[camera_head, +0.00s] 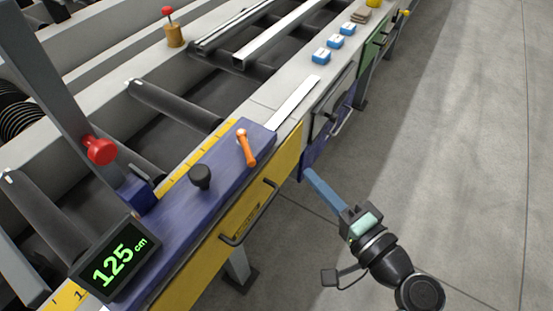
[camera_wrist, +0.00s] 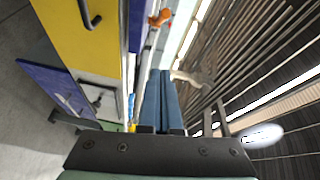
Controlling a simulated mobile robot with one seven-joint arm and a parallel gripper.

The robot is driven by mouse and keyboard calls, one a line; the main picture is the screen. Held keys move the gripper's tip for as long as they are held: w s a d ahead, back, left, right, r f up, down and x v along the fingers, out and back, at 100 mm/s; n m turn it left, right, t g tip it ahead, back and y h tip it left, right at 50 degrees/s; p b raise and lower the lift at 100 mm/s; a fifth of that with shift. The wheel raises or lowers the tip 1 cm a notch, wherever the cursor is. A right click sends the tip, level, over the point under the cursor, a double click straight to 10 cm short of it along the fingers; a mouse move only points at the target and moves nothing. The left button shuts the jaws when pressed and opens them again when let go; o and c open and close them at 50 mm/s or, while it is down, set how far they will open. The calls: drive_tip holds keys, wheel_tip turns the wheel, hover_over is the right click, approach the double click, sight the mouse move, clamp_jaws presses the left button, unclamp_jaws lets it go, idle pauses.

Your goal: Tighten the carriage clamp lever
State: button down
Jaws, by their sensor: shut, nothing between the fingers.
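The orange clamp lever (camera_head: 247,147) stands on the blue carriage (camera_head: 224,165), its arm slanting down to the right toward the yellow front. A black round knob (camera_head: 201,177) is beside it on the carriage. The display (camera_head: 115,258) at the carriage's near end reads 125 cm. My gripper (camera_head: 309,174) is right of the lever, apart from it, off the table's front side, with its blue fingers closed together and empty. In the wrist view the fingers (camera_wrist: 161,100) lie side by side, and the orange lever (camera_wrist: 160,18) shows at the top, beyond their tips.
A yellow front panel (camera_head: 262,190) carries a dark handle (camera_head: 250,218) that sticks out. A red knob (camera_head: 101,150) sits on a grey post at left. Blue boxes (camera_head: 321,56) stand farther along the ledge. The floor (camera_head: 450,130) at right is clear.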

sight(246, 149)
drive_tip(key=w+a+f, duration=0.1)
drive_tip(key=w+a, duration=0.6)
drive_tip(key=a, duration=0.1)
drive_tip(key=shift+w+a+f, duration=0.15)
drive_tip(key=shift+w+a, duration=0.05)
drive_tip(key=shift+a, duration=0.15)
